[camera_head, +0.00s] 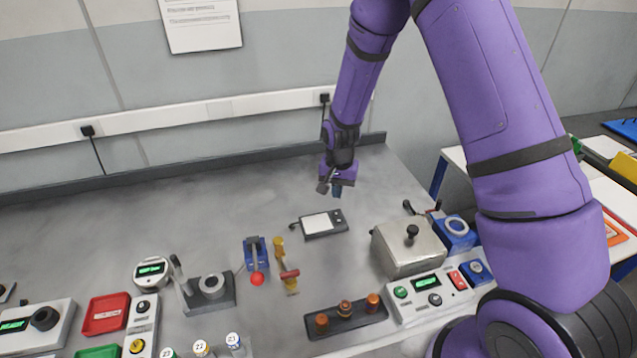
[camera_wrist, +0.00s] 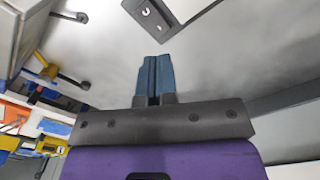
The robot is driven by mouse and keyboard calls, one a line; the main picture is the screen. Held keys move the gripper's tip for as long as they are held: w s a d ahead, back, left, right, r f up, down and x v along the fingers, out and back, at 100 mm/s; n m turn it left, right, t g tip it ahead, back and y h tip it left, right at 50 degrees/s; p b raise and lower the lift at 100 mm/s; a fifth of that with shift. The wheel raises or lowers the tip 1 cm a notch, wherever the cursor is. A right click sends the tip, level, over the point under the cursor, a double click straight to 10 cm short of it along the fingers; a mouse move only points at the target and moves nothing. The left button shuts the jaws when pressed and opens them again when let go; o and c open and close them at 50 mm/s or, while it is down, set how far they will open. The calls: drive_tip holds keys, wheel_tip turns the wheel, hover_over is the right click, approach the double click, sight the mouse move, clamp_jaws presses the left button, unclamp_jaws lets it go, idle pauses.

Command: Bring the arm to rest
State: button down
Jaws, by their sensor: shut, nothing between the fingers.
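My purple arm reaches up and over the grey bench (camera_head: 150,215) in the head view. My gripper (camera_head: 337,190) hangs pointing down above the back part of the bench, behind a small flat device with a white top (camera_head: 318,224). In the wrist view, the two blue fingers of my gripper (camera_wrist: 154,62) lie side by side, shut, with nothing between them. The fingers look clear of the bench, but the exact height cannot be told. Part of the flat device also shows at the top of the wrist view (camera_wrist: 158,14).
A metal box with a knobbed lid (camera_head: 410,248) stands right of the flat device. A dark tray (camera_head: 346,319) with orange-brown pieces, a red-knobbed lever (camera_head: 257,278) and a red tray (camera_head: 106,313) are nearer. The bench's back left is bare. A wall stands behind.

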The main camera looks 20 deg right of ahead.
drive_tip(key=s+d+r+n+t, duration=0.1)
drive_tip(key=s+r, duration=0.2)
drive_tip(key=r, duration=0.6)
drive_tip(key=s+d+r+n+t, duration=0.15)
drive_tip(key=s+r, duration=0.25)
drive_tip(key=r, duration=0.5)
drive_tip(key=s+d+r+n, duration=0.1)
drive_tip(key=s+d+r, duration=0.15)
drive_tip(key=r, duration=0.65)
drive_tip(key=s+d+r+n+t, duration=0.1)
drive_tip(key=s+r, duration=0.4)
drive_tip(key=s, duration=0.5)
drive_tip(key=s+d+r+n+t, duration=0.1)
drive_tip(key=s+r, duration=0.4)
drive_tip(key=s, duration=0.6)
drive_tip(key=shift+s+r+t, duration=0.3)
drive_tip(key=shift+r+t, duration=0.05)
drive_tip(key=shift+r, duration=0.05)
drive_tip(key=shift+n, duration=0.25)
